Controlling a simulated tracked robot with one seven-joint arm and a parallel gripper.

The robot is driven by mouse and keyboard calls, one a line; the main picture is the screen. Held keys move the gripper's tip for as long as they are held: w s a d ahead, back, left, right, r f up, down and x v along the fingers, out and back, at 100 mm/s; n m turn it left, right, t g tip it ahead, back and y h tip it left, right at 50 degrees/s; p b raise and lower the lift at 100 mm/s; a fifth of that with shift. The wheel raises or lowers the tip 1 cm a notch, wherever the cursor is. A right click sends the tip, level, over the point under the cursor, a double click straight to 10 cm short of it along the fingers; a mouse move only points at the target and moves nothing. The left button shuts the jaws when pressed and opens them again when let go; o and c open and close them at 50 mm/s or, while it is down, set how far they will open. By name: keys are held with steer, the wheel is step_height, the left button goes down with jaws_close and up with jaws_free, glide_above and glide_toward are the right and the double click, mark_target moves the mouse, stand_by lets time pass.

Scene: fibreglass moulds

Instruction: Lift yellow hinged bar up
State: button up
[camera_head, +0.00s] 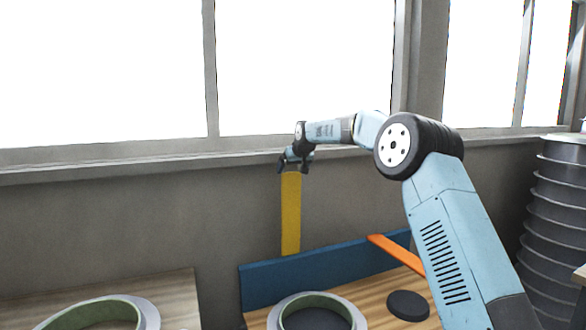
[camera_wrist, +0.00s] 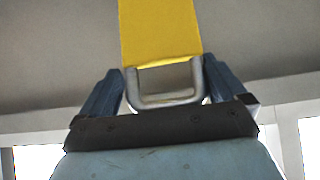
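The yellow hinged bar (camera_head: 291,215) stands upright against the grey wall in the head view, its lower end at the blue panel (camera_head: 262,281). Its hinge is not clearly visible. In the wrist view, the yellow bar (camera_wrist: 160,30) ends in a grey metal U-shaped handle (camera_wrist: 165,98). My gripper (camera_head: 295,165) is at the top end of the bar. In the wrist view, the two dark blue fingers of my gripper (camera_wrist: 164,82) flank the handle, close against its two sides. They appear shut on it.
An orange bar (camera_head: 398,252) leans over the wooden table (camera_head: 375,312) right of the yellow bar. A round mould (camera_head: 315,300) and a black disc (camera_head: 408,305) lie there. Another mould (camera_head: 147,312) is at left. A window sill (camera_head: 150,170) runs behind my gripper. A dark ribbed stack (camera_head: 558,215) stands right.

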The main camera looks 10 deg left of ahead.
steer(key=shift+a, duration=0.1)
steer(key=shift+r, duration=0.1)
steer(key=v, duration=1.3)
steer(key=shift+s+r, duration=0.15)
steer(key=shift+s, duration=0.15)
steer(key=shift+d, duration=0.25)
steer(key=s+d+r+m+h, duration=0.1)
steer(key=s+d+h, duration=0.1)
steer(key=s+d, duration=1)
steer(key=s+d+m+h, duration=0.15)
steer(key=s+d, duration=0.65)
steer(key=s, duration=0.8)
steer(key=s+d+f+m, duration=0.1)
steer(key=s+d+f, duration=0.3)
steer(key=s, duration=0.5)
steer(key=s+d+f+m+g, duration=0.1)
steer(key=s+d+f, duration=0.2)
steer(key=s+f, duration=0.2)
steer(key=s+d+f+m+g, duration=0.1)
steer(key=s+d+f, duration=0.3)
steer(key=s, duration=0.8)
steer(key=shift+s+d+f+h, duration=0.2)
steer(key=shift+s+d+h, duration=0.1)
steer(key=shift+s+h, duration=0.15)
